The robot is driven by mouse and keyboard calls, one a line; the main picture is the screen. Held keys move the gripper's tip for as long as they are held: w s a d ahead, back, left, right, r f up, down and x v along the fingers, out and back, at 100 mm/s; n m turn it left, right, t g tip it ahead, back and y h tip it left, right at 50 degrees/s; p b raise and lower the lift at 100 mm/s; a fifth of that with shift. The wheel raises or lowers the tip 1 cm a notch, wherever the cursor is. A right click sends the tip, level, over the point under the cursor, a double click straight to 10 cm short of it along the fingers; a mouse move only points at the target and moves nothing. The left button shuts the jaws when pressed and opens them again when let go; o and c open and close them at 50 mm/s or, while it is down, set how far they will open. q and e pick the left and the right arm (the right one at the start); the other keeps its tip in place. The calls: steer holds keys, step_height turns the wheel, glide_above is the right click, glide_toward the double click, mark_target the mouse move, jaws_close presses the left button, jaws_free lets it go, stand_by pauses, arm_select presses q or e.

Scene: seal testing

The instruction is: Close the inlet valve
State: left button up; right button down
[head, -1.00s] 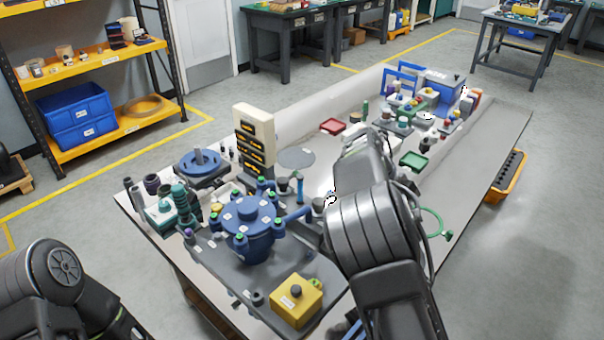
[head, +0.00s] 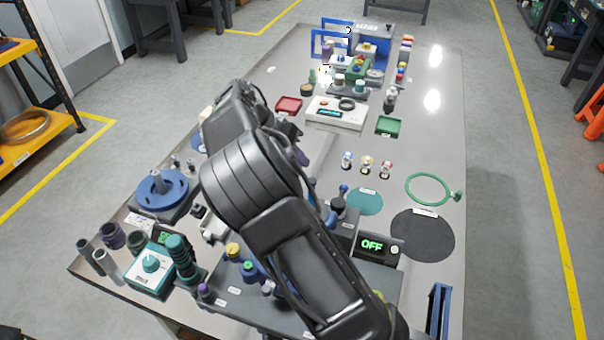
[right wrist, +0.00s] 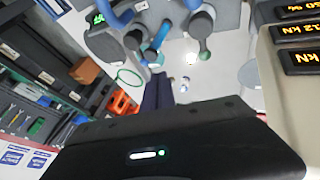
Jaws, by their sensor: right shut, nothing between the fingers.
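I cannot tell for certain which part is the inlet valve. A blue lever handle with a dark round body (head: 338,204) stands beside the OFF display box (head: 378,246), right of my right arm. In the right wrist view, dark round fittings with blue and teal handles (right wrist: 157,38) show beyond my right gripper (right wrist: 158,82). Its dark fingers are together, empty, and apart from those fittings. In the head view my right arm hides the fingers and most of the blue test vessel. My left gripper is not in view.
Three small coloured fittings (head: 366,166), a green ring (head: 428,188) and a black mat (head: 423,236) lie at the right. The tall display panel (right wrist: 290,60) is close to the right wrist camera.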

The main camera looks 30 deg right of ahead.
mark_target(340, 199)
steer(key=shift+w, duration=0.1)
stand_by(0.4)
steer(key=p+x, duration=0.2)
steer(key=x, duration=0.7)
steer(key=s+d, duration=0.1)
steer(key=s+d+f+p, duration=0.1)
steer(key=s+d, duration=0.1)
steer(key=shift+s+f+p, duration=0.1)
steer(key=shift+f+p, duration=0.15)
steer(key=shift+p, duration=0.1)
